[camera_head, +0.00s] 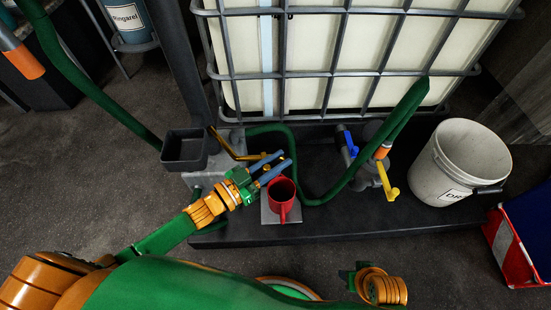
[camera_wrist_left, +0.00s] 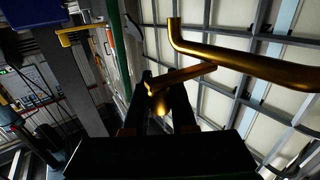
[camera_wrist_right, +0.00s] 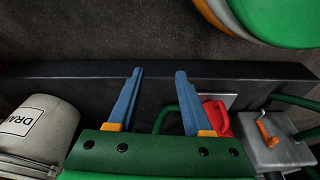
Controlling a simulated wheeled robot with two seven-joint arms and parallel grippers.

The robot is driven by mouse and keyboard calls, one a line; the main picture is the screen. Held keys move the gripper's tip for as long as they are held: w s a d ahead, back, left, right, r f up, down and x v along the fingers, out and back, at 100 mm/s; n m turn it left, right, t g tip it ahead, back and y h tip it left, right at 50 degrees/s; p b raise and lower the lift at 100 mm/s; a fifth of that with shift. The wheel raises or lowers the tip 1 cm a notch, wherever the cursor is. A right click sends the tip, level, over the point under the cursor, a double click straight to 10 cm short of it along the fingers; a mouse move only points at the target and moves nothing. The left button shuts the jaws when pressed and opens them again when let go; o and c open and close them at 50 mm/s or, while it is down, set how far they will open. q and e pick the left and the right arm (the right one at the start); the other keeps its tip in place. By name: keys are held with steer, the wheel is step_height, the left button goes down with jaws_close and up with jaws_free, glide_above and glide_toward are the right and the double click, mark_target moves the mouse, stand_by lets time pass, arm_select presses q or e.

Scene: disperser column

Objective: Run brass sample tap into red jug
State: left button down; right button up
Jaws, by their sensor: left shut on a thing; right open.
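The brass tap (camera_head: 228,145) comes off a grey block beside the caged tank; its bent brass pipe (camera_wrist_left: 240,62) and lever (camera_wrist_left: 185,77) fill the upper left wrist view. My left gripper (camera_head: 276,162) is shut on the tap's brass lever; the fingers partly hide it. The red jug (camera_head: 284,212) stands upright on a small pale plate, just below the left fingertips in the head view. Its inside is dark, and I cannot tell whether it holds liquid. The jug (camera_wrist_right: 215,116) also shows behind my right gripper (camera_wrist_right: 158,72), which is open and empty.
A white drain bucket (camera_head: 451,175) stands at the right of the dark platform (camera_head: 345,222). Blue (camera_head: 350,144) and yellow (camera_head: 386,181) valve handles and green hoses sit between jug and bucket. A dark open box (camera_head: 184,150) is left of the tap.

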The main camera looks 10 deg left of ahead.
arm_select(q)
steer(key=y, duration=0.1)
steer(key=n+t+y, duration=0.1)
steer(key=w+n+t+p, duration=0.1)
steer(key=shift+d+r+y, duration=0.1)
steer(key=shift+d+y, duration=0.15)
steer(key=shift+y, duration=0.15)
steer(key=shift+w+d+n+t+y, duration=0.1)
steer(key=shift+w+n+t+y, duration=0.2)
steer(key=shift+n+y, duration=0.45)
steer(key=shift+w+n+t+y, duration=0.1)
steer(key=shift+n+t+y, duration=0.35)
steer(key=shift+y, duration=0.6)
arm_select(e)
steer(key=shift+s+d+f, duration=0.1)
steer(key=shift+s+f, duration=0.2)
steer(key=shift+f, duration=0.35)
steer(key=shift+s+d+f, duration=0.1)
steer(key=shift+s+f, duration=0.2)
steer(key=shift+f, duration=0.3)
steer(key=shift+s+f, duration=0.3)
steer(key=shift+f, duration=0.35)
arm_select(q)
steer(key=c, duration=0.7)
jaws_free()
